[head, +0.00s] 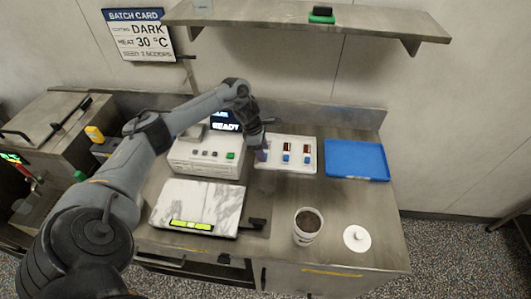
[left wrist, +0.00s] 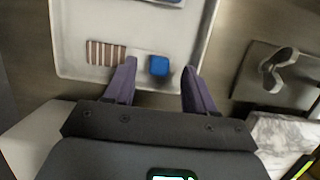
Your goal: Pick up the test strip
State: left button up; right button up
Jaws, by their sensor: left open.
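A test strip lies flat in the white tray (left wrist: 73,20). In the left wrist view its brown-striped end (left wrist: 105,53) is at left and its blue end (left wrist: 158,65) at right. My left gripper (left wrist: 159,70) is open, its purple fingers apart on either side of the blue end, with nothing held. In the head view this gripper (head: 264,153) is over the left end of the tray (head: 297,170). Two strips show there, one beside the gripper (head: 285,158) and one farther right (head: 306,159). I cannot tell the fingertips' height. My right gripper is not seen.
A blue tray (head: 357,160) lies to the right. A white machine (head: 205,158) stands left of the gripper, with a marble-topped unit (head: 197,205) in front. A brown-filled cup (head: 307,223) and white lid (head: 357,238) are at front right. A shelf (head: 300,20) hangs above.

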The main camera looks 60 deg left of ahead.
pick_arm(q)
jog(key=shift+x, duration=0.75)
grip_shut()
jog(key=shift+r, duration=0.1)
